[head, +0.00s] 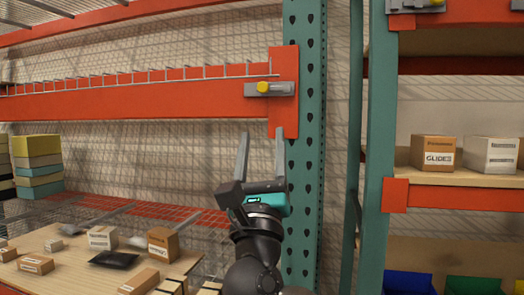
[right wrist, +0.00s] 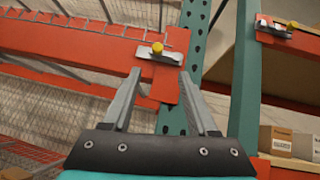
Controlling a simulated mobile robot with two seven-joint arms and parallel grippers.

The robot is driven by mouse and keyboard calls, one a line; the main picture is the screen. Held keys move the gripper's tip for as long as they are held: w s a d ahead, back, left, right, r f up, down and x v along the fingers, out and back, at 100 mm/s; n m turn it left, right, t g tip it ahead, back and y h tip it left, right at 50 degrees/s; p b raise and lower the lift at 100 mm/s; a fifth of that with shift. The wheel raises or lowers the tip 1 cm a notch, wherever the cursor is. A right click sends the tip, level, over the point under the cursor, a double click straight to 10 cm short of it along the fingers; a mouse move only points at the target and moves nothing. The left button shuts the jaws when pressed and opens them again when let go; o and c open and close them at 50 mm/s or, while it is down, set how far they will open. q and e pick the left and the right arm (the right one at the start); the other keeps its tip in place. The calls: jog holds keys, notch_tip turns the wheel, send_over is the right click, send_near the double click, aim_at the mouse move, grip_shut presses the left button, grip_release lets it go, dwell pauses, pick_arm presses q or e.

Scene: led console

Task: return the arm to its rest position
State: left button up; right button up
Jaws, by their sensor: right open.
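My right gripper (head: 261,158) is raised in front of the shelving rack, its two fingers pointing up and spread apart with nothing between them. In the right wrist view the gripper (right wrist: 158,98) is also open and empty. Just beyond the fingertips is a grey bracket with a yellow knob (head: 263,88) on the end of the orange beam (head: 150,104). The same yellow knob (right wrist: 157,48) shows above and between the fingers in the right wrist view. The fingers look apart from it. My left gripper is in neither view.
A green upright post (head: 303,200) stands right beside the gripper. A wooden shelf (head: 70,245) with several small boxes lies low at left. Another bay at right holds a brown box (head: 433,152) and a pale box (head: 490,155), with blue (head: 408,283) and green bins (head: 472,286) below.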

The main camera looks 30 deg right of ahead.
dwell(0.5)
